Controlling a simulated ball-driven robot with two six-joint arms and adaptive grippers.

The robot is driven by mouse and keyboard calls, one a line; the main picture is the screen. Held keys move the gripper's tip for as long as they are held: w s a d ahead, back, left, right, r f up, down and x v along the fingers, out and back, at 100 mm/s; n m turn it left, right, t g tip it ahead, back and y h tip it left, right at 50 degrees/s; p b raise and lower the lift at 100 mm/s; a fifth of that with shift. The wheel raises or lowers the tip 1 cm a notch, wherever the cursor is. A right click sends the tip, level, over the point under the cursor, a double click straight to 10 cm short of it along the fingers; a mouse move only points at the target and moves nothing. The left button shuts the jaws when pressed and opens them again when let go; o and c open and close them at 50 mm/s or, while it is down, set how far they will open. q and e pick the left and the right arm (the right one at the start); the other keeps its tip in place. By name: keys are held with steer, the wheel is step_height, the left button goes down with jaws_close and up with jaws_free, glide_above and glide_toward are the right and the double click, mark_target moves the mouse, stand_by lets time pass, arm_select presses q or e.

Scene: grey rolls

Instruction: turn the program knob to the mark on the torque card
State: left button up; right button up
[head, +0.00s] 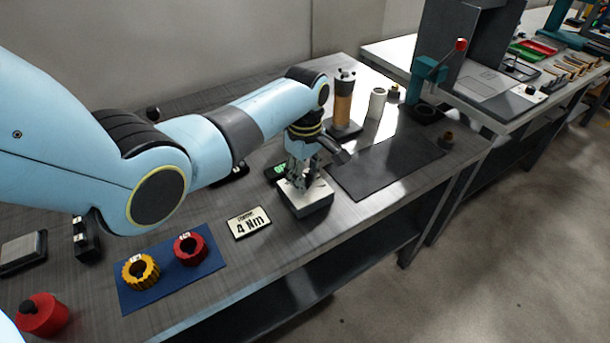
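The torque card (249,222) lies on the bench at the centre and reads "4 Nm" below a smaller line too small to read surely. To its right stands a small box with a pale top and grey sides (306,203), with a green-lit display (279,169) just behind it. My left gripper (304,183) points down over the top of this box, its fingertips at or just above the surface. The program knob is not plainly visible; the fingers hide that spot. I cannot tell whether they grip anything. My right gripper is not in view.
A blue mat (208,266) bears a yellow ring (140,271) and a red ring (190,248). A dark mat (386,166) lies right of the box. An amber cylinder (344,100), a white roll (376,103) and a teal lever press (428,78) stand behind.

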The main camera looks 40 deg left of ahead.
arm_select(q)
jaws_close()
steer(key=shift+m+p, duration=0.9)
steer(key=shift+m, duration=0.4)
steer(key=shift+m+p, duration=0.55)
steer(key=shift+m, duration=0.65)
steer(key=shift+m+p, duration=0.45)
steer(key=shift+m, duration=0.95)
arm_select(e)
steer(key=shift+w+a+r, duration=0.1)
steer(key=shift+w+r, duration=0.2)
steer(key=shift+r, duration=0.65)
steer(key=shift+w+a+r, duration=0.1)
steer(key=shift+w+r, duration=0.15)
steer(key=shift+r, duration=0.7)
arm_select(q)
steer(key=shift+s+f, duration=0.1)
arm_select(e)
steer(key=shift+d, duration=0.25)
arm_select(q)
steer(key=o, duration=0.7)
jaws_free()
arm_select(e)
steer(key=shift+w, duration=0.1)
